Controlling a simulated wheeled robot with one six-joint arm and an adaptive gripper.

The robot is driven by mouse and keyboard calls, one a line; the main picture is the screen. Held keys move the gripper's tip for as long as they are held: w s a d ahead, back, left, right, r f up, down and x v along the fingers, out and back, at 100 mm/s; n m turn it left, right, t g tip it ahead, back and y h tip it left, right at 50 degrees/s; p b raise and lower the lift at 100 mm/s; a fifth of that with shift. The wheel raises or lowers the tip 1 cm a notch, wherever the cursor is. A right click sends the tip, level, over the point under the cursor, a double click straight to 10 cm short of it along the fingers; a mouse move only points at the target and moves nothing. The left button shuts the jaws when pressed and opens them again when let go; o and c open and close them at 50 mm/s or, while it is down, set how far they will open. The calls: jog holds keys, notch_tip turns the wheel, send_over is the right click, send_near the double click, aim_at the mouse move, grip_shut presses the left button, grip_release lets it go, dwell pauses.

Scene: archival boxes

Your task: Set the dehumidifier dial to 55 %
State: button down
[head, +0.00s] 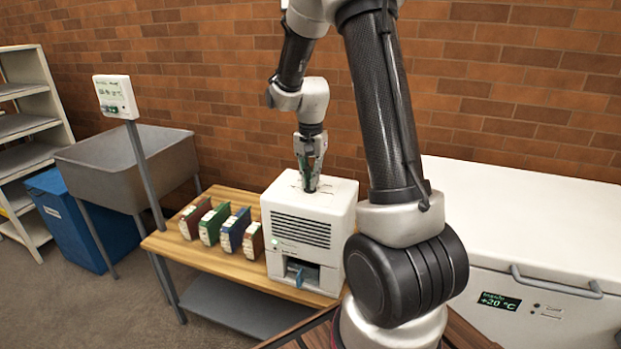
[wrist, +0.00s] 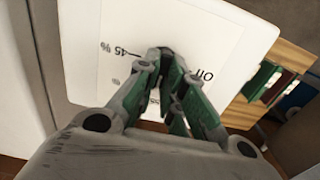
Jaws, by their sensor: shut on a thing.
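The dehumidifier (head: 305,226) is a white box with a dark slatted front, standing on the wooden bench. My gripper (head: 311,186) points down at the top of the dehumidifier. In the wrist view my gripper (wrist: 167,62) has its green-padded fingers shut on the dial, which they hide. The dial's pointer and the 55 % mark cannot be made out.
Several coloured boxes (head: 235,229) stand in a row on the bench (head: 205,262), left of the dehumidifier. A post-mounted display (head: 116,97), a grey sink (head: 120,165) and a blue bin (head: 75,215) are at left. A white chest freezer (head: 530,220) stands at right.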

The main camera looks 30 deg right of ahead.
dwell(0.3)
jog(key=c, duration=1.5)
grip_release()
jog(key=shift+r, duration=0.1)
notch_tip(320, 180, up, 12)
jog(key=shift+f, duration=0.1)
